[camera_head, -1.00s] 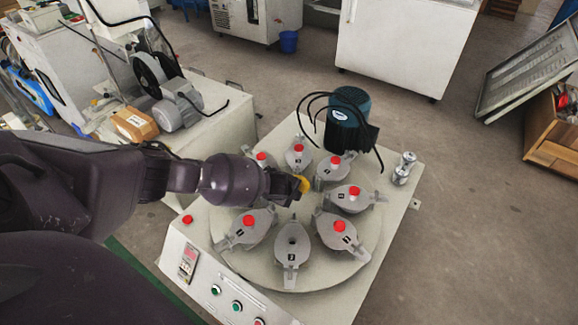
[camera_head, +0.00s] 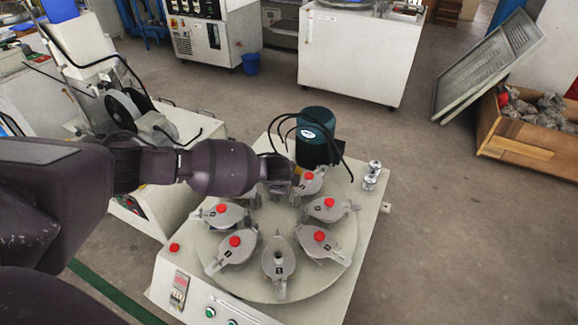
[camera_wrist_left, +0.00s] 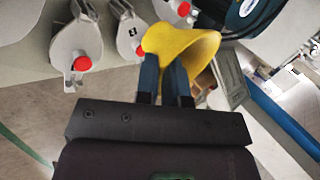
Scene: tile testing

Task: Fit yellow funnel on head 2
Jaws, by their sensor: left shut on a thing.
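My left gripper (camera_head: 292,180) is above the back part of the round turntable (camera_head: 326,278), in front of the dark teal motor. In the left wrist view its two fingers (camera_wrist_left: 163,78) are shut on the yellow funnel (camera_wrist_left: 195,45), whose wide mouth flares to the right. Only a sliver of the funnel shows in the head view. The front grey head (camera_head: 279,258) has no red cap, and its small label looks like a 2. The gripper and funnel are well behind this head. My right gripper is not in view.
Several other grey heads with red caps, such as one at the right (camera_head: 326,205), ring the turntable. The motor (camera_head: 316,140) with black cables stands behind. Small metal parts (camera_head: 372,174) sit at the machine's right edge.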

